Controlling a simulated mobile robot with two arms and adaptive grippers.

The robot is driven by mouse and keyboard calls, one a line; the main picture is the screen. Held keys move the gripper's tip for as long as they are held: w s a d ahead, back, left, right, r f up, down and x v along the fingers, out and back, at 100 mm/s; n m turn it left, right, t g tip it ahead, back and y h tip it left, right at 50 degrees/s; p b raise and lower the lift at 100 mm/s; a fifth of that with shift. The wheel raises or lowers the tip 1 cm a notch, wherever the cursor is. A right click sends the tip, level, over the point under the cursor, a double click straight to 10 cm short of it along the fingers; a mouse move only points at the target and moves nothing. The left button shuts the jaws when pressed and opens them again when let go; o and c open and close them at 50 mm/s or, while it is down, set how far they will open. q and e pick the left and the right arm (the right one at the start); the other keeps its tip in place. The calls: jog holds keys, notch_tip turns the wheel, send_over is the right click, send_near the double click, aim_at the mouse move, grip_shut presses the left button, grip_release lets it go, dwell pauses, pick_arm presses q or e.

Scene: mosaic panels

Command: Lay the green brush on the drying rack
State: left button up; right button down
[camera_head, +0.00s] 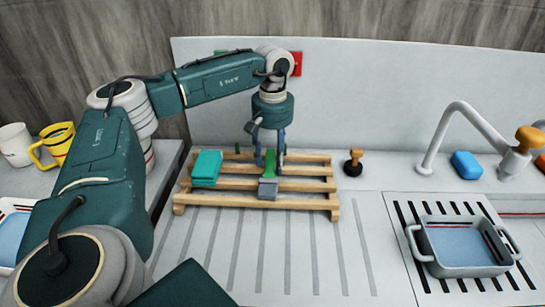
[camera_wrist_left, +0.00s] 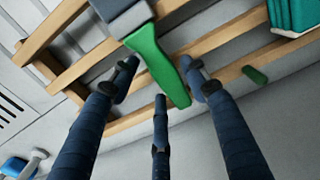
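The green brush (camera_head: 268,187) has a green handle and a grey head. It lies on the slatted wooden drying rack (camera_head: 325,203), head toward the front. My left gripper (camera_head: 268,160) is over the handle end, pointing down. In the left wrist view, the brush handle (camera_wrist_left: 158,62) passes between the spread fingers of the left gripper (camera_wrist_left: 158,80), with gaps on both sides. The fingers look open and not closed on it. The drying rack's slats (camera_wrist_left: 60,40) show beneath the brush. My right gripper is not in view.
A teal stack (camera_head: 206,168) sits on the rack's left part. A dark stopper with an orange top (camera_head: 354,163) stands right of the rack. A grey basin (camera_head: 468,268), faucet (camera_head: 450,120) and blue sponge (camera_head: 466,165) are at right. Mugs (camera_head: 60,140) stand at left.

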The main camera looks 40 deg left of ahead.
aim_at(273, 162)
pick_arm(q)
notch_tip(273, 162, up, 12)
jog(key=shift+r+b, duration=0.15)
jog(key=shift+b, duration=0.2)
dwell(0.4)
jog(key=shift+d, duration=0.1)
dwell(0.4)
